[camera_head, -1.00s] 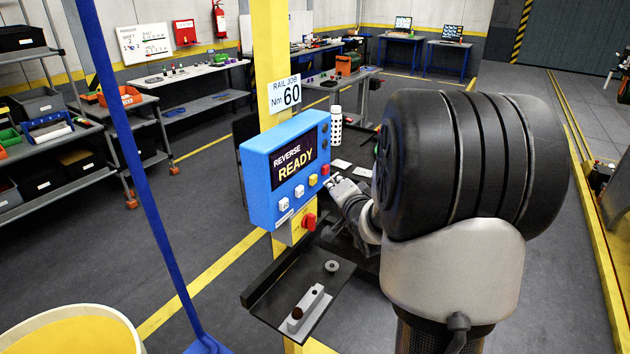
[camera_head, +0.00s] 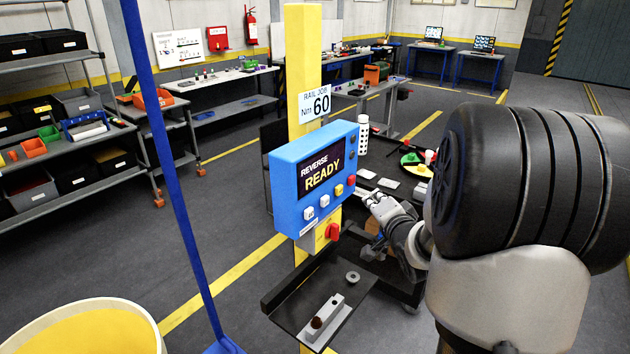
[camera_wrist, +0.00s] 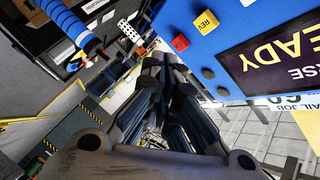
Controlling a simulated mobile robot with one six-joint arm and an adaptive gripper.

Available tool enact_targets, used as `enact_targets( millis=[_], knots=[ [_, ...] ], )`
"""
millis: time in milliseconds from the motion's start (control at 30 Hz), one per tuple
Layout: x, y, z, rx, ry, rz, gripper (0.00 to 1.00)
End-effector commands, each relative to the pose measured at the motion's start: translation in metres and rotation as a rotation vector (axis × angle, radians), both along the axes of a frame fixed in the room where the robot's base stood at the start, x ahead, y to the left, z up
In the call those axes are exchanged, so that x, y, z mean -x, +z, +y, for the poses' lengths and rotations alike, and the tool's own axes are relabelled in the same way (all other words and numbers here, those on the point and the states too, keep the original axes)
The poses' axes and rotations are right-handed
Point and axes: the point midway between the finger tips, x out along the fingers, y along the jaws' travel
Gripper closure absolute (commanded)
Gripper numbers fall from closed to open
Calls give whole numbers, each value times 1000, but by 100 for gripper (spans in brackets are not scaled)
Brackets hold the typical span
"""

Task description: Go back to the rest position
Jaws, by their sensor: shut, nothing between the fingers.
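My gripper (camera_head: 376,200) is shut and empty, just right of the blue control box (camera_head: 313,178) in the head view. In the wrist view my gripper (camera_wrist: 168,72) points ahead with its fingers together, and the blue box (camera_wrist: 268,28) fills the upper right. The box's screen (camera_head: 321,168) reads "REVERSE READY". It has several buttons, and a red knob (camera_head: 332,232) sits below it. A gap shows between my fingers and the box in the wrist view. My large dark arm link hides part of the right side of the head view.
The box is mounted on a yellow post (camera_head: 303,60). A small dark shelf (camera_head: 290,306) with a metal block stands below. A blue pole (camera_head: 168,170) and a yellow bin (camera_head: 80,325) are at the left.

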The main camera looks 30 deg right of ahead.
Motion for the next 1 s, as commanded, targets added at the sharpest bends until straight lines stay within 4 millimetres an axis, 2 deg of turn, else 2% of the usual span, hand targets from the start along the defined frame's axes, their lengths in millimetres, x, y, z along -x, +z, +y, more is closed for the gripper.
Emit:
enact_targets(
  millis=[167,267,367,467,567,667,800,900,1000],
  knots=[
    [0,0,1,1,1,2,100],
    [-2,2,10,28,13,34,100],
    [-4,5,39,109,52,136,100],
    [4,8,85,230,125,301,100],
    [26,11,133,345,218,473,100],
    [61,15,176,431,326,625,100],
    [123,16,236,520,524,803,100],
    [170,12,273,569,689,897,100],
    [211,8,300,609,837,959,100]
  ],
)
